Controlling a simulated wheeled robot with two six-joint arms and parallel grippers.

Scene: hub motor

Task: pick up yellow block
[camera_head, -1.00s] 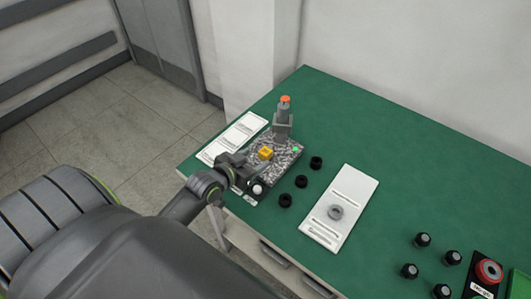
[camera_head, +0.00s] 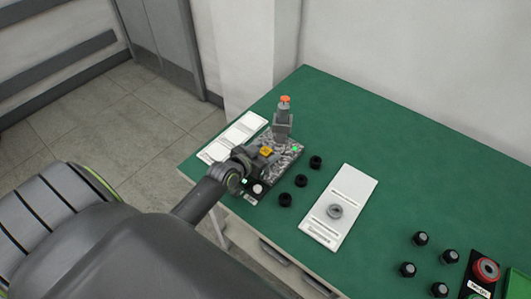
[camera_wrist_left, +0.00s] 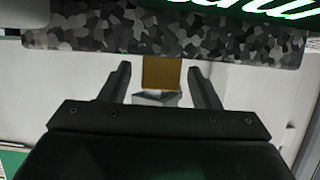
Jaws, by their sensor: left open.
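The small yellow block (camera_head: 266,151) is on the grey speckled plate (camera_head: 286,151) on the green table. It also shows in the left wrist view (camera_wrist_left: 161,74), between my two dark fingertips with a gap on each side. My left gripper (camera_head: 260,156) is open and reaches to the block from the lower left, partly covering it in the head view. I cannot tell whether a finger touches it. My right gripper is not in view.
A grey post with an orange top (camera_head: 284,115) stands close behind the block. Several black knobs (camera_head: 301,181) lie to the right. A white panel (camera_head: 350,200) with a grey ring lies beyond. A white slotted panel (camera_head: 238,133) lies on the left.

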